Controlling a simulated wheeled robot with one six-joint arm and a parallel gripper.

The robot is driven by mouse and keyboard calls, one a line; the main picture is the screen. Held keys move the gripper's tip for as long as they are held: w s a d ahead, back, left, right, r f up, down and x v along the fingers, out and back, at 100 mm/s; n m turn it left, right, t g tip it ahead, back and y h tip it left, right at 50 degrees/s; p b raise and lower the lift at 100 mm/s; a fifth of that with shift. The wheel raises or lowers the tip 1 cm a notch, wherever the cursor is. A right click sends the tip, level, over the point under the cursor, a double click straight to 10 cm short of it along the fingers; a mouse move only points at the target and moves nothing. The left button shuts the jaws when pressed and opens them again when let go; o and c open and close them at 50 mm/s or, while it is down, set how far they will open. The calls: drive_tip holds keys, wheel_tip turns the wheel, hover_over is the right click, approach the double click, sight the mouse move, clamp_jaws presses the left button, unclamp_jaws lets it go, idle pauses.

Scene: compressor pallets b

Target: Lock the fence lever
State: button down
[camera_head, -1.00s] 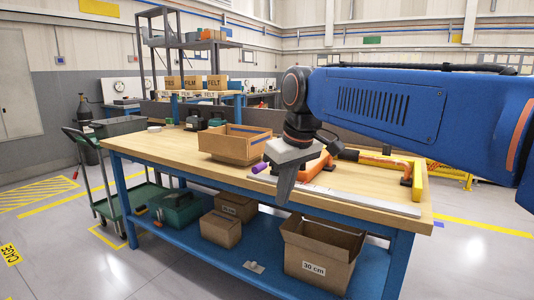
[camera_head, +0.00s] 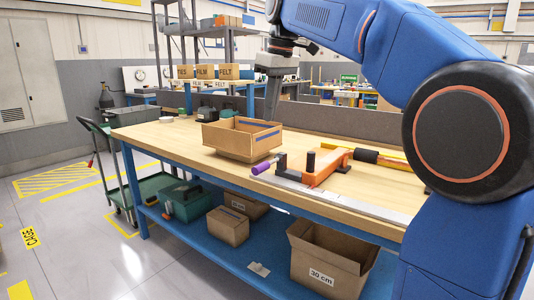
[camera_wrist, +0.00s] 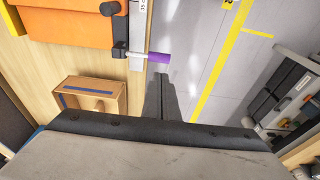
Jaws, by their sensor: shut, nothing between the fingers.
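The fence lever, with a purple grip (camera_head: 262,168), sits at the left end of the orange fence (camera_head: 327,167) on the workbench. In the wrist view the lever's purple grip (camera_wrist: 159,58) lies past the pale scale strip, seen against the floor. Its pale rod runs to a black clamp block at the orange body. My gripper (camera_head: 270,118) is raised above the bench, up from the lever and apart from it, pointing down. In the wrist view my gripper's fingers (camera_wrist: 164,80) are together and empty, their tips near the purple grip in the picture.
An open cardboard box (camera_head: 240,145) stands on the bench left of the fence. A pale metal strip (camera_head: 345,199) runs along the front edge. A black-and-yellow tool (camera_head: 380,158) lies behind the fence. A green cart (camera_head: 155,188) stands at the left.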

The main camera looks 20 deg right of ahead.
sight(260, 168)
drive_tip(key=shift+w, duration=0.1)
idle(0.3)
drive_tip(key=f, duration=0.4)
drive_tip(key=w+a+f, duration=0.1)
drive_tip(key=f, duration=0.4)
drive_tip(key=w+f, duration=0.1)
drive_tip(key=f, duration=0.3)
drive_tip(key=shift+w+a+f, duration=0.1)
drive_tip(key=shift+a+f, duration=0.15)
drive_tip(key=shift+f, duration=0.05)
drive_tip(key=shift+s+a+f+t+h, duration=0.2)
drive_tip(key=shift+f+t+h, duration=0.1)
drive_tip(key=shift+f+h, duration=0.15)
drive_tip(key=shift+s+a+f+t+h, duration=0.1)
drive_tip(key=shift+a+f+t+h, duration=0.05)
drive_tip(key=shift+f+t+h, duration=0.25)
wheel_tip(260, 168, down, 3)
drive_tip(key=shift+a+r+n+t+h, duration=0.2)
drive_tip(key=shift+n+t+h, duration=0.1)
drive_tip(key=shift+t+h, duration=0.45)
drive_tip(key=shift+d+f, duration=0.2)
drive_tip(key=shift+f, duration=1.35)
drive_tip(key=s+a+f+v, duration=0.1)
drive_tip(key=a+v, duration=0.1)
drive_tip(key=v, duration=1.2)
drive_tip(key=shift+s+a, duration=0.15)
drive_tip(key=shift+a, duration=0.1)
